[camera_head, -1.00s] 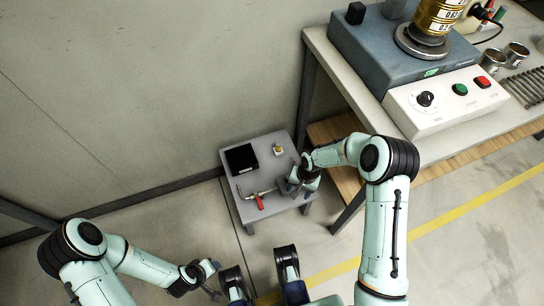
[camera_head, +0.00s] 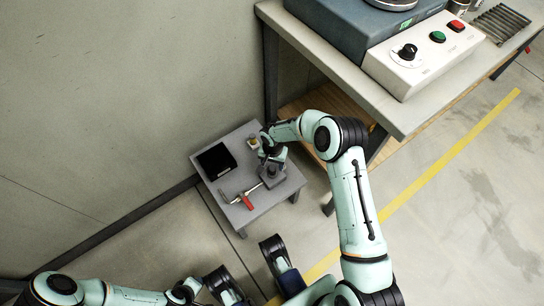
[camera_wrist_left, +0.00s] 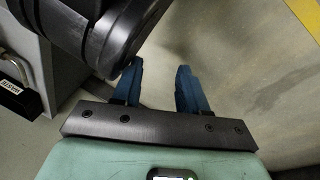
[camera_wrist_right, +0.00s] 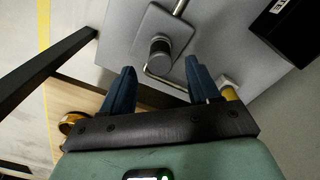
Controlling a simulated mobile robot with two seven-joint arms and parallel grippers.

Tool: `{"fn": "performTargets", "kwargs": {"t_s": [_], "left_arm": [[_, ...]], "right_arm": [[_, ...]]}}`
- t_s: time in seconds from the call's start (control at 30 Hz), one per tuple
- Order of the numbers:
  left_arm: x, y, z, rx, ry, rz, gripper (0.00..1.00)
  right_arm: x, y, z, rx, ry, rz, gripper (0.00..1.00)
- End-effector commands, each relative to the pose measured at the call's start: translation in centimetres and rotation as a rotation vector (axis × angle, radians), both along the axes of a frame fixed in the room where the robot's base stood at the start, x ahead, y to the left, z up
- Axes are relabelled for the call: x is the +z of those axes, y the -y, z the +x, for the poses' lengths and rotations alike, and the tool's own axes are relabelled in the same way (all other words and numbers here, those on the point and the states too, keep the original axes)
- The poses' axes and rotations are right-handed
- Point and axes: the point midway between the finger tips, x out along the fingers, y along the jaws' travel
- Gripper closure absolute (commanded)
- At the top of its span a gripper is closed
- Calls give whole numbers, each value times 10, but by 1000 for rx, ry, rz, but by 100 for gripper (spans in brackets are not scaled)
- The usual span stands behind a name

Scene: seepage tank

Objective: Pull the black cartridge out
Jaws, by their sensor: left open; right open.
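The black cartridge appears to be the short round dark piece (camera_wrist_right: 160,48) standing in a grey square housing with a bent metal pipe, in the right wrist view. In the head view the housing (camera_head: 273,177) sits on a small grey table (camera_head: 262,204). My right gripper (camera_wrist_right: 159,66) is open and empty, its blue fingers pointing toward the cartridge from either side in the picture; contact is not visible. In the head view my right gripper (camera_head: 270,152) is over the table, beside the housing. My left gripper (camera_wrist_left: 159,67) is open and empty, low at the left.
A red-handled valve (camera_head: 248,202) on a pipe lies left of the housing. A black open box (camera_head: 215,160) and a small yellow-topped item (camera_head: 253,141) stand on the table. A workbench (camera_head: 350,82) with a control box (camera_head: 420,58) rises close behind my right arm.

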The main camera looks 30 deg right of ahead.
Motion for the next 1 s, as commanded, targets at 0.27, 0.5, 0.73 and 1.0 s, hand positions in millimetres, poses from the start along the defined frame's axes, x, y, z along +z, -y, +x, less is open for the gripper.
{"fn": "performTargets", "kwargs": {"t_s": [0.27,0.5,0.73,1.0], "left_arm": [[-17,-3,-20,5,-68,-4,57],[-19,-4,-24,6,-80,-4,57],[-19,-4,-24,6,-80,-4,57],[-19,-3,-24,6,-79,-4,57]], "right_arm": [[-37,0,0,0,0,1,39],[-42,0,0,0,2,1,39],[-42,0,0,0,1,1,62],[-42,0,0,0,1,1,100]]}}
